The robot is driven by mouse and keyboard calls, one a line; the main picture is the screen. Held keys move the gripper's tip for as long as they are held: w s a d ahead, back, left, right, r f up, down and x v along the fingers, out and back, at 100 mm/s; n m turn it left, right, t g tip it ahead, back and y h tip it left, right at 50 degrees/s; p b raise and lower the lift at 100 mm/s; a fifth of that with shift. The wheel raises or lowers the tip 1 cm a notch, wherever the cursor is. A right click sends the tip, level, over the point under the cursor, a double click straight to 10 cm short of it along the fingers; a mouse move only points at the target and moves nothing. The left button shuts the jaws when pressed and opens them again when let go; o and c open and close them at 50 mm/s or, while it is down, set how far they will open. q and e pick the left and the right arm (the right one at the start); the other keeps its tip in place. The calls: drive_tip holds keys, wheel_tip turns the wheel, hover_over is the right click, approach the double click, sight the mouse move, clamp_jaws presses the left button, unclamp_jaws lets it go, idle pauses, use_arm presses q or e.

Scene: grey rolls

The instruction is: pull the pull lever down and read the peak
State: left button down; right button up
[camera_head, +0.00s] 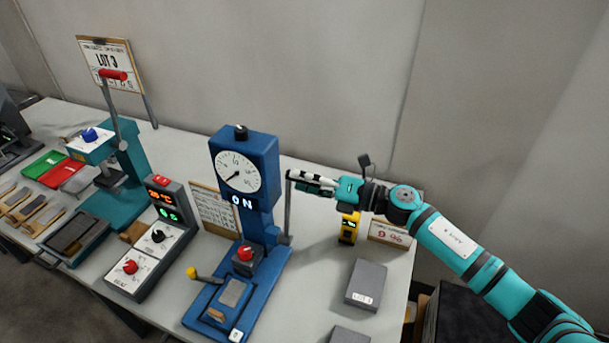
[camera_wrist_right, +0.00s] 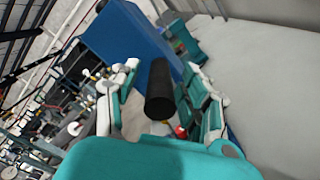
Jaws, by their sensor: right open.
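The blue tester (camera_head: 263,160) stands upright on the table with a round white dial (camera_head: 237,172) and a small display (camera_head: 242,202) that appears to read 0 N. The dial's needle points to the lower left. The pull lever (camera_head: 288,212) is a grey rod standing upright at the tester's right side. My right gripper (camera_head: 308,182) is at the lever's top end. In the right wrist view, the lever's black grip (camera_wrist_right: 160,90) lies between my open fingers; I cannot tell whether they touch it. My left gripper is not in view.
A teal press (camera_head: 128,165) with a red-tipped handle and a control box (camera_head: 150,255) stand to the left. A yellow device (camera_head: 349,228), a small sign (camera_head: 390,232) and a grey block (camera_head: 366,284) are on the right. Some bare table (camera_head: 315,265) lies between tester and block.

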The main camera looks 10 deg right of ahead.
drive_tip(key=shift+c, duration=0.7)
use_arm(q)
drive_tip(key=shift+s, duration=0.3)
use_arm(e)
clamp_jaws()
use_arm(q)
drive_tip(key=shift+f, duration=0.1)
